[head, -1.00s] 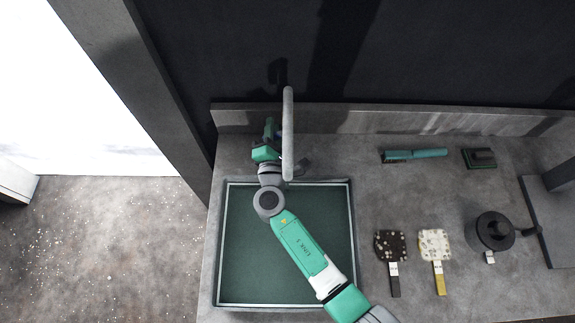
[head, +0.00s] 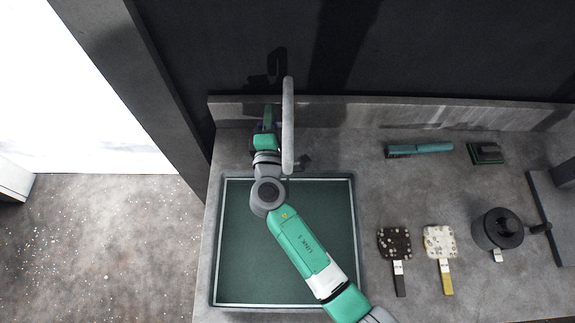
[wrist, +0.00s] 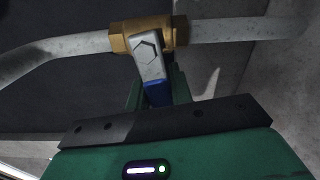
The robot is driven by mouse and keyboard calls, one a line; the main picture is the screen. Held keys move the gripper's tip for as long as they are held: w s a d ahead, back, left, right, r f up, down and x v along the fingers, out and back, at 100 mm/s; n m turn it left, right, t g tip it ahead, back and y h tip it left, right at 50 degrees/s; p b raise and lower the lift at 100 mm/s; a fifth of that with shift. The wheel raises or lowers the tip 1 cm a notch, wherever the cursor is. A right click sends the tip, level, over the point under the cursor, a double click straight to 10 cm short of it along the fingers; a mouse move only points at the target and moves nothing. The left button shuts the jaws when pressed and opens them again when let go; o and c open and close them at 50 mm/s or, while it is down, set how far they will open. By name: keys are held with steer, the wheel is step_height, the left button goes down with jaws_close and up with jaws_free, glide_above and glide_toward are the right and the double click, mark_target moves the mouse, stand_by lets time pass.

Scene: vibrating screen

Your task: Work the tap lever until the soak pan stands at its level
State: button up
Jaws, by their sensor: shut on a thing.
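The tap lever shows in the wrist view as a silver arm (wrist: 148,62) with a blue grip (wrist: 157,94), hanging from a brass valve body (wrist: 150,36) on a grey pipe. My gripper (wrist: 157,98) has its green fingers on both sides of the blue grip, shut on it. In the head view my gripper (head: 268,116) is at the back wall, just left of the grey tap pipe (head: 288,125); the lever is hidden there. The soak pan (head: 354,235) is a square basin with a pale rim and dark green inside, partly under my arm. I cannot make out its water level.
Right of the pan lie a dark paddle (head: 396,245), a pale paddle (head: 440,243) and a black round pot (head: 498,229). A teal-handled brush (head: 425,148) and a green block (head: 485,153) lie behind them. The low back wall (head: 400,112) bounds the bench.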

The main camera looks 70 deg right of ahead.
steer(key=o, duration=0.5)
steer(key=shift+r+m, duration=0.1)
steer(key=shift+m, duration=0.6)
steer(key=shift+o, duration=0.5)
steer(key=shift+r, duration=0.15)
steer(key=shift+a, duration=0.1)
steer(key=v, duration=0.6)
steer(key=shift+o, duration=0.2)
steer(key=shift+o, duration=1.4)
